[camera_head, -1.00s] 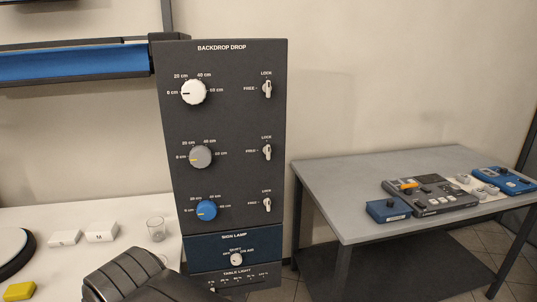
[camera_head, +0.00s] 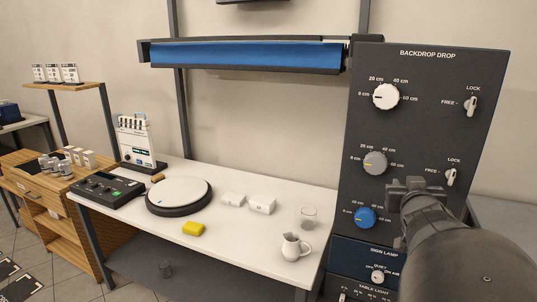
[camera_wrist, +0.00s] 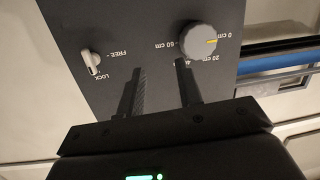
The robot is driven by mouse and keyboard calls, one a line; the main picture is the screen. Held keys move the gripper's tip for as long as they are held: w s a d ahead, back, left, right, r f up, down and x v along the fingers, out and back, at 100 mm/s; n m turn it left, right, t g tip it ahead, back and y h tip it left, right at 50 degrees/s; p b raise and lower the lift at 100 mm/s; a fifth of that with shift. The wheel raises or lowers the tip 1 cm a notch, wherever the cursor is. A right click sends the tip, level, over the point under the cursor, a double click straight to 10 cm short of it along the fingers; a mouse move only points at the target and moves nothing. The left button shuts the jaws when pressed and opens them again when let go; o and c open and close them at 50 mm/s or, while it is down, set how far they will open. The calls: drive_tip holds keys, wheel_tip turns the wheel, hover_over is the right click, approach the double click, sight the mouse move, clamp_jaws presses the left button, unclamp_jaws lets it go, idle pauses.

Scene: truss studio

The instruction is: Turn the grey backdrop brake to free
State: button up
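The grey backdrop brake (camera_head: 451,177) is a small pale lever on the dark panel (camera_head: 425,130), right of the grey knob (camera_head: 375,163). It stands about upright, its tip toward LOCK; FREE is printed to its left. In the wrist view, which is upside down, the brake (camera_wrist: 92,62) is at the left and the grey knob (camera_wrist: 198,42) at upper right. My gripper (camera_wrist: 160,85) is open and empty, its two fingers apart in front of the panel, between lever and knob in that picture. In the head view my gripper (camera_head: 408,185) is just below the brake's left side.
A white knob (camera_head: 386,96) with its brake (camera_head: 471,106) is above; a blue knob (camera_head: 366,217) is below, its brake hidden behind my arm. The white table (camera_head: 225,245) left of the panel holds a jug (camera_head: 294,247), a glass (camera_head: 306,216) and a turntable (camera_head: 179,194).

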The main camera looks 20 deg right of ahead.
sight(454, 175)
drive_tip(key=s+d+m+h, duration=0.2)
drive_tip(key=s+d, duration=0.5)
drive_tip(key=s, duration=0.3)
drive_tip(key=x, duration=1)
drive_tip(key=shift+w+d+r, duration=0.15)
drive_tip(key=shift+w+r, duration=0.15)
drive_tip(key=shift+r, duration=0.1)
drive_tip(key=shift+c, duration=0.5)
clamp_jaws()
